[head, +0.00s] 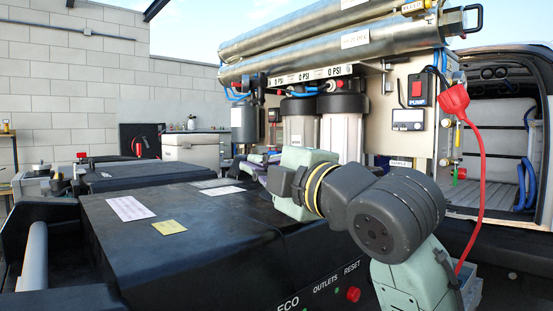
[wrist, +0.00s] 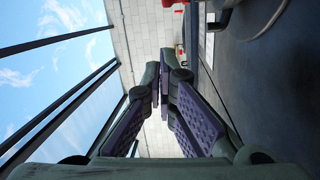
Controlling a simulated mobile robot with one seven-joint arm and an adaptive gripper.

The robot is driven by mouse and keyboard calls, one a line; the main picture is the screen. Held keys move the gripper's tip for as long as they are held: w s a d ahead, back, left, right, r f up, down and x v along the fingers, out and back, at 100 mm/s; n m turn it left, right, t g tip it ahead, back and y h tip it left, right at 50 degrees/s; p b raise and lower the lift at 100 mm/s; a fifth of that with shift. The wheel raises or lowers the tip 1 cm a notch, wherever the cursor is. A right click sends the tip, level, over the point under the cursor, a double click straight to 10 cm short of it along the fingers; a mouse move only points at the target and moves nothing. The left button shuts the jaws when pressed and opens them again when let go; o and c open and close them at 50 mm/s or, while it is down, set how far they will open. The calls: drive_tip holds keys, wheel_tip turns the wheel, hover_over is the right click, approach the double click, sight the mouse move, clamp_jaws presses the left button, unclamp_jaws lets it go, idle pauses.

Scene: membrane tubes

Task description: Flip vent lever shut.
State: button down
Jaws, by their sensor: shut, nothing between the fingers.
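My gripper (wrist: 160,88) is shut with nothing between its purple-padded fingers, which show large in the wrist view. In the head view my gripper (head: 258,165) is partly hidden behind my wrist, low in front of the filter housings. Two long grey membrane tubes (head: 345,47) lie along the top of the metal rack (head: 400,100). I cannot make out the vent lever for certain in either view, so its position is not clear. My arm covers the lower part of the rack.
A black case (head: 150,235) with paper labels fills the foreground. A red plug and cable (head: 478,160) hang at the rack's right. A block wall (head: 70,90) stands behind; open air is above the case.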

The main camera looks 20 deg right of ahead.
drive_tip(key=p+x, duration=0.1)
drive_tip(key=x, duration=0.2)
drive_tip(key=shift+w+a+r, duration=0.1)
drive_tip(key=shift+w+r, duration=0.05)
drive_tip(key=shift+w, duration=0.25)
drive_tip(key=d, duration=0.1)
drive_tip(key=s+d+p, duration=0.1)
drive_tip(key=d, duration=0.1)
drive_tip(key=shift+s+d+f, duration=0.2)
drive_tip(key=shift+s+f, duration=0.1)
drive_tip(key=shift+s, duration=0.05)
drive_tip(key=shift+s+d+f, duration=0.1)
drive_tip(key=shift+d+f, duration=0.05)
